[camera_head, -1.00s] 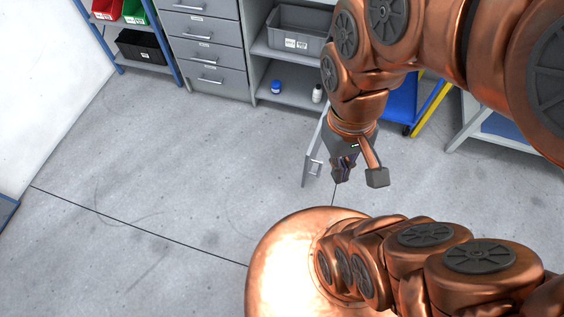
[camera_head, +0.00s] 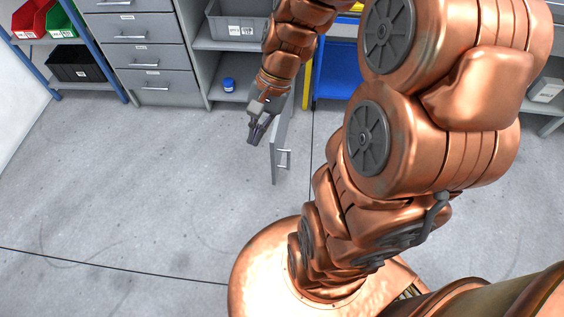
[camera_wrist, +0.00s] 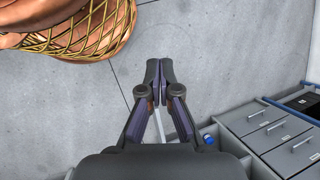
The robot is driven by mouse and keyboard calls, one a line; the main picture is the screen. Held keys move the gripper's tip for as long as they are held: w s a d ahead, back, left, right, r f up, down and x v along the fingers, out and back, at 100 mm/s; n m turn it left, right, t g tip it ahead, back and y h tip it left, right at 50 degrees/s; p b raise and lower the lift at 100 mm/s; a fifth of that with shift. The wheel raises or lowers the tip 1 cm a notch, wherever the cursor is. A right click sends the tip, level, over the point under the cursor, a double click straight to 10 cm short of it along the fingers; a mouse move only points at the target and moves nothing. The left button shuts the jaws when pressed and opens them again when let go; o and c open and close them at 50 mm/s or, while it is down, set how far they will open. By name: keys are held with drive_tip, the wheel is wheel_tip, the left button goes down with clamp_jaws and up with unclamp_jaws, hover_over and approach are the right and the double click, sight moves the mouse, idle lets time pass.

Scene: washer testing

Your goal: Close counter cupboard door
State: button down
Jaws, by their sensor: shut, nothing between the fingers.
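The grey counter cupboard door (camera_head: 281,150) stands open in the head view, swung out from the cupboard's right side over the floor. Its bar handle (camera_head: 285,158) is on the right-hand face. My gripper (camera_head: 254,138) is left of the door, on the side away from the handle, with a small gap to it in the picture; contact cannot be told. In the wrist view my gripper (camera_wrist: 159,66) has its fingertips together and is empty. A thin pale strip, probably the door edge, shows between the finger links there. My arm hides the door's upper part and some of the cupboard.
The open cupboard holds a blue jar (camera_head: 229,85) on its lower shelf and a grey bin (camera_head: 237,25) above. A drawer unit (camera_head: 152,57) stands left of it. A blue panel (camera_head: 338,75) is to the right. Floor in front is clear.

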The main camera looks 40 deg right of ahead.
drive_tip(key=w+d+f+m+t+b, duration=0.2)
drive_tip(key=d+f+m+b, duration=0.5)
drive_tip(key=f, duration=0.5)
drive_tip(key=w+d+f+m+t+y+b, duration=0.1)
drive_tip(key=w+d+f+m+t+b, duration=0.25)
drive_tip(key=d+f+b, duration=0.55)
drive_tip(key=w+d+f+m+t+b, duration=0.2)
drive_tip(key=d+f+m+b, duration=0.35)
drive_tip(key=d+f, duration=0.6)
drive_tip(key=a+b+x, duration=0.1)
drive_tip(key=b+x, duration=0.1)
drive_tip(key=x, duration=0.5)
drive_tip(key=a+r+b+x, duration=0.1)
drive_tip(key=b+x, duration=0.2)
drive_tip(key=x, duration=0.5)
drive_tip(key=shift+s+a+m+b, duration=0.3)
drive_tip(key=shift+a+m, duration=0.05)
drive_tip(key=shift+m, duration=0.05)
drive_tip(key=shift+w+a+r+g, duration=0.1)
drive_tip(key=shift+g, duration=0.15)
